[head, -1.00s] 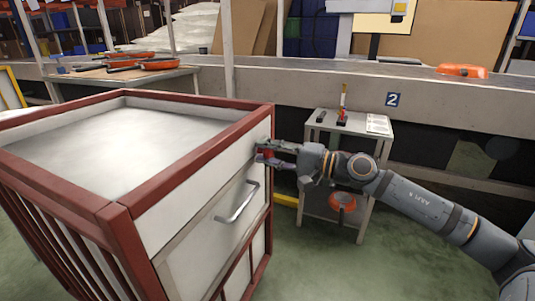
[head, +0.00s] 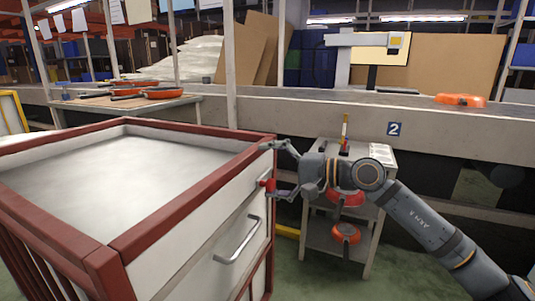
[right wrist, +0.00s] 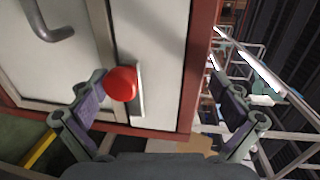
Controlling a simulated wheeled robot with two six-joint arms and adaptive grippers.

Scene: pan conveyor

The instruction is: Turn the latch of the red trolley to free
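The red trolley (head: 189,202) stands at the left in the head view, with a white front panel and a grey bar handle (head: 240,243). Its latch, a red knob (head: 267,184), sits near the panel's right edge. In the right wrist view the round knob (right wrist: 122,84) is beside a narrow pale strip. My right gripper (head: 272,170) is open at the latch, one finger above the knob and one below it in the head view. In the right wrist view (right wrist: 155,78) the knob lies between the fingers, close to the left one. My left gripper is out of view.
A small grey stand (head: 369,222) with orange pans (head: 345,234) is behind my right arm. A conveyor wall (head: 440,150) with a "2" sign runs across the back. More pans (head: 165,92) lie on a bench at back left. Green floor is clear below my arm.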

